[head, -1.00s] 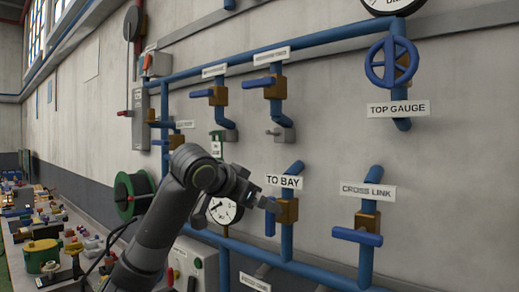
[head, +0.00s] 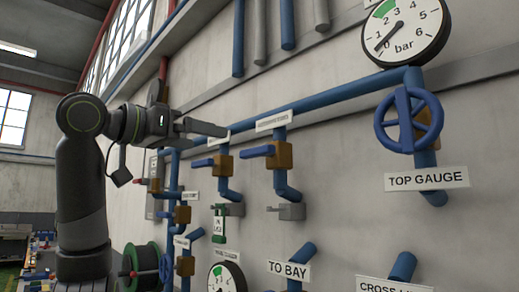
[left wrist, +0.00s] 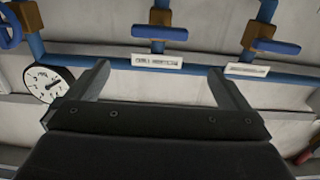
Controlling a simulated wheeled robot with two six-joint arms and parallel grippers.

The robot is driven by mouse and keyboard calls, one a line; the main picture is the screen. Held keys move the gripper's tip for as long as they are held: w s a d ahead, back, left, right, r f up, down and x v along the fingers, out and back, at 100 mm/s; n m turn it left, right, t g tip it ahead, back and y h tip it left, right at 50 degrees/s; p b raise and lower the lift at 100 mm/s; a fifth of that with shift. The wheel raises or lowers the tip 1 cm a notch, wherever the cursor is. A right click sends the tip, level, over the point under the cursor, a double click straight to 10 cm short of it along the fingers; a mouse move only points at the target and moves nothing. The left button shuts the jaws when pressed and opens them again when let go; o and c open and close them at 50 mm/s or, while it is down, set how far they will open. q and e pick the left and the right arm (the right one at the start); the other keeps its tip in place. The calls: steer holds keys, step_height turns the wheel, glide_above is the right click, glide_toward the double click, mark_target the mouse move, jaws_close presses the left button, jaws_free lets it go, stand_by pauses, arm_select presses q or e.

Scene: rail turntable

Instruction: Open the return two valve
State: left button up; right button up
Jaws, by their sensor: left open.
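Two lever valves hang from the upper blue pipe in the head view, a left one (head: 222,164) and a right one (head: 279,154). Each has an orange body and a blue handle set across its pipe. Their white labels (head: 274,121) are too small to read surely. My left gripper (head: 220,130) is raised in front of the upper pipe, above and left of these valves, touching neither. In the left wrist view its open, empty fingers (left wrist: 157,72) frame a label (left wrist: 157,61); a valve handle (left wrist: 160,33) shows beyond, also apart. My right gripper is not in view.
A blue handwheel (head: 409,121) and a pressure gauge (head: 405,30) are at the right, with the TOP GAUGE label (head: 427,179) below. A smaller gauge (head: 227,278) and a green hose reel (head: 141,262) are low. Bare wall lies between the valves and handwheel.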

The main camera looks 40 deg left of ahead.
mark_target(253, 148)
arm_select(q)
steer(key=w+p, duration=0.1)
steer(key=w, duration=0.3)
steer(key=w+d+p, duration=0.1)
steer(key=w, duration=0.4)
steer(key=w+p, duration=0.2)
steer(key=w, duration=0.2)
steer(key=shift+w+d, duration=0.15)
steer(key=shift+w+p, duration=0.3)
steer(key=shift+w, duration=0.45)
steer(key=shift+w+f, duration=0.15)
steer(key=shift+w, duration=0.35)
steer(key=shift+s, duration=0.1)
steer(key=shift+c, duration=0.3)
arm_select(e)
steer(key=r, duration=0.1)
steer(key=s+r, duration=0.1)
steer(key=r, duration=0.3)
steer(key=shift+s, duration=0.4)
arm_select(q)
steer(key=c, duration=0.5)
steer(key=shift+c, duration=0.3)
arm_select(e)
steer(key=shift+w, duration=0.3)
